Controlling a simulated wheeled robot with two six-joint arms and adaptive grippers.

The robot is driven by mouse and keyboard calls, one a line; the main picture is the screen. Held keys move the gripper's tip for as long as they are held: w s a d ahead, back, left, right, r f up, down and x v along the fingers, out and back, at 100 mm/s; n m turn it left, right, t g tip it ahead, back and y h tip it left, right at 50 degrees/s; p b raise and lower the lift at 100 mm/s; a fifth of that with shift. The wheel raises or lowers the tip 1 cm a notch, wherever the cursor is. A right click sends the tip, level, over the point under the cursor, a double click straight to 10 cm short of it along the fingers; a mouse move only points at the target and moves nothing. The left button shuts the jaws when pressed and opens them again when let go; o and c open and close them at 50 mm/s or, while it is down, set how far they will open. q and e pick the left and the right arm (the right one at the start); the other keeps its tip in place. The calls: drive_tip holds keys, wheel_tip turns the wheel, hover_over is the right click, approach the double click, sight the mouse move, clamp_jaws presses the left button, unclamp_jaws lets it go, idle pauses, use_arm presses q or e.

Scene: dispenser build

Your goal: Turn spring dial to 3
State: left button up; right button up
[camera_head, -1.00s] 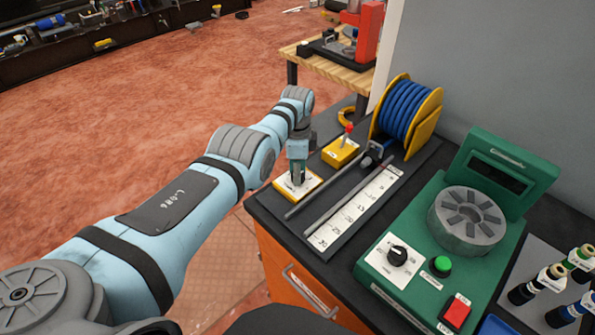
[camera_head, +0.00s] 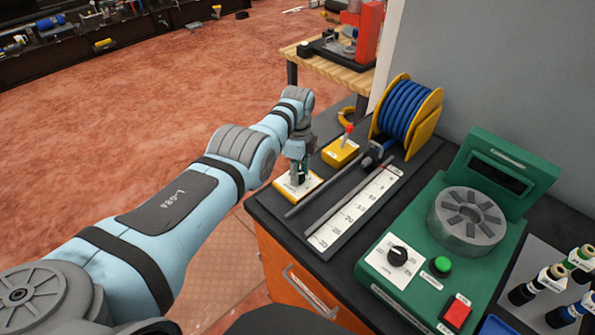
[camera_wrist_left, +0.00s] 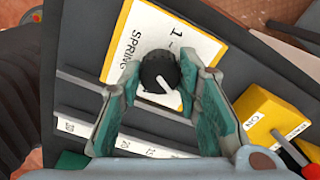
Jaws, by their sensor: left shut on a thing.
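The spring dial is a black round knob (camera_wrist_left: 160,74) with a white pointer line, on a white-topped yellow box (camera_head: 285,187) at the near left corner of the bench. In the left wrist view its label reads "SPRING" and a "1" shows; other marks are hidden or unclear. The pointer line aims toward the lower right of that view. My left gripper (camera_head: 299,178) points down over the box. In the left wrist view its two fingers are shut on the knob, one on each side.
A yellow box with a red lever (camera_head: 342,151) stands just right of the dial box. Dark rods and a white numbered scale (camera_head: 352,210) lie nearby. A blue cable spool (camera_head: 408,118) and a green machine (camera_head: 430,270) stand farther right.

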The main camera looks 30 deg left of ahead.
use_arm(q)
drive_tip(key=o, duration=1.1)
drive_tip(key=shift+d, duration=0.1)
drive_tip(key=shift+o, duration=0.2)
wheel_tip(320, 180, up, 12)
